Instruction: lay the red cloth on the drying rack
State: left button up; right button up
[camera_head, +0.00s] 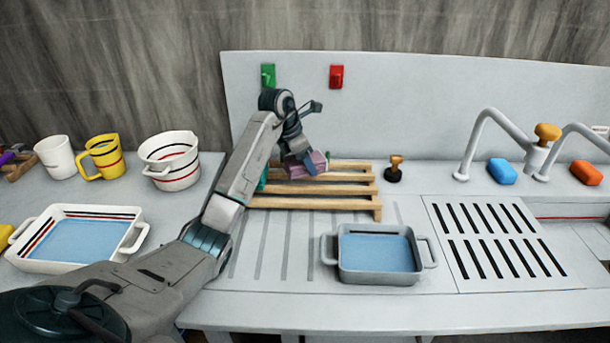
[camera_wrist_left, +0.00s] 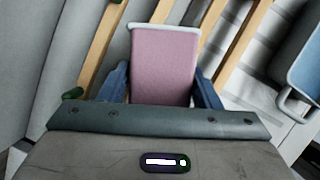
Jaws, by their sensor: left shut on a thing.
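My left gripper (camera_head: 301,164) is shut on a pink-mauve piece (camera_head: 319,160), just above or at the wooden drying rack (camera_head: 345,189). In the left wrist view this piece (camera_wrist_left: 165,66) is flat-sided with a pale far edge and sits between the blue fingers of the gripper (camera_wrist_left: 163,88). It looks pink rather than red, and I cannot tell whether it is the red cloth. Whether it touches the slats (camera_wrist_left: 219,28) is unclear. My arm hides the rack's left end, where a teal thing shows. My right gripper is not in view.
A grey basin of water (camera_head: 380,274) stands in front of the rack. A white tub (camera_head: 47,262), striped bowl (camera_head: 170,162) and yellow mug (camera_head: 104,158) stand left. A dark stamp-like object (camera_head: 394,170) is right of the rack. Red (camera_head: 336,77) and green (camera_head: 268,76) pieces are on the back panel.

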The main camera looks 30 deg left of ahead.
aim_at(305, 170)
pick_arm(q)
jog(key=shift+w+a, duration=0.1)
jog(key=shift+a, duration=0.15)
notch_tip(305, 170, down, 4)
jog(key=b, duration=0.2)
jog(key=shift+r+b, duration=0.15)
jog(key=shift+b, duration=0.2)
jog(key=shift+r, duration=0.1)
jog(key=o, duration=0.9)
jog(key=shift+f, duration=0.2)
jog(key=shift+r, duration=0.1)
